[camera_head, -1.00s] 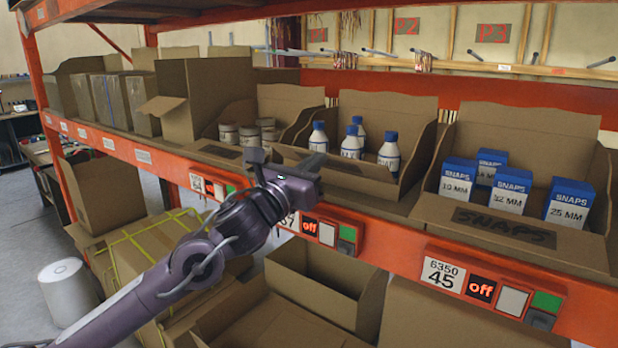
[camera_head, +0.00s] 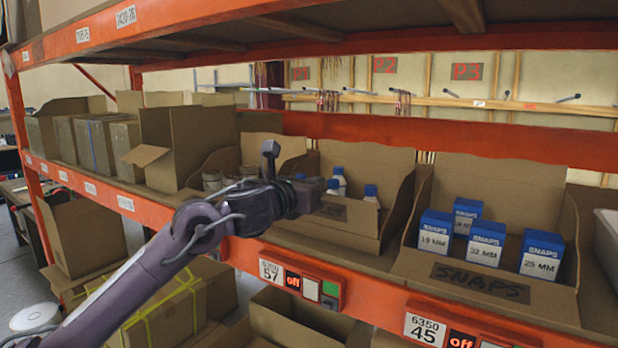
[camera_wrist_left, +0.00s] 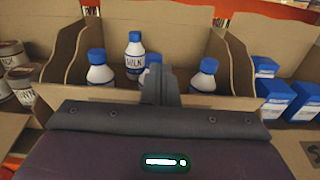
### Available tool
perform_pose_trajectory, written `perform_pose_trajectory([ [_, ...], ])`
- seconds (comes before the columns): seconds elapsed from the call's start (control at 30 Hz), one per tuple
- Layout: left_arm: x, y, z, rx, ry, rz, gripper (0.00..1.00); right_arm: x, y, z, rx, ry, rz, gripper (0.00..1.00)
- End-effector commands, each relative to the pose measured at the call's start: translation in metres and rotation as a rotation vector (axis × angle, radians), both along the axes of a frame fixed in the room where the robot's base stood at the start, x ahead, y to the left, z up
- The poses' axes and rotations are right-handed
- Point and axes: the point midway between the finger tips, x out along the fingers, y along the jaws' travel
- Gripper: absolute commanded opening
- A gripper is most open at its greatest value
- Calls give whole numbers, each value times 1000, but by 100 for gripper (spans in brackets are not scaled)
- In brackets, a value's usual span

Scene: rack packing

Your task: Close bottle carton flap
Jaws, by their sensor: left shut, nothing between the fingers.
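The bottle carton (camera_head: 366,163) stands on the shelf, open at the top, with a tall back wall and sloping sides. Several white bottles with blue caps (camera_head: 338,181) stand in it; they also show in the wrist view (camera_wrist_left: 134,58). Its front flap (camera_head: 352,212) carries a dark label and appears raised, hiding the lower parts of the bottles. My left gripper (camera_head: 315,190) is shut and empty at the carton's front, covering part of the flap. In the wrist view its fingers (camera_wrist_left: 158,84) stand before the bottles, and contact with the flap cannot be told.
A carton of blue SNAPS boxes (camera_head: 486,244) stands to the right, its labelled front lowered. A carton with jars (camera_head: 212,181) is on the left. The orange upper shelf (camera_head: 330,38) runs overhead. Open cartons (camera_head: 300,318) stand below.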

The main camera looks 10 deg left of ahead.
Motion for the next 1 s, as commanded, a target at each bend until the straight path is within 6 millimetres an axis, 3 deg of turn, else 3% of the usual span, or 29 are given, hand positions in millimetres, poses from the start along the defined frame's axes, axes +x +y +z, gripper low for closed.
perform_pose_trajectory([
  [0.03,2,-1,6,8,19,0,0,-1,0,10,0,1,0,64],
  [0.23,7,-2,4,26,70,1,0,-1,0,21,0,1,0,64],
  [1.0,9,-3,1,31,86,0,0,-1,0,22,0,1,0,64],
])
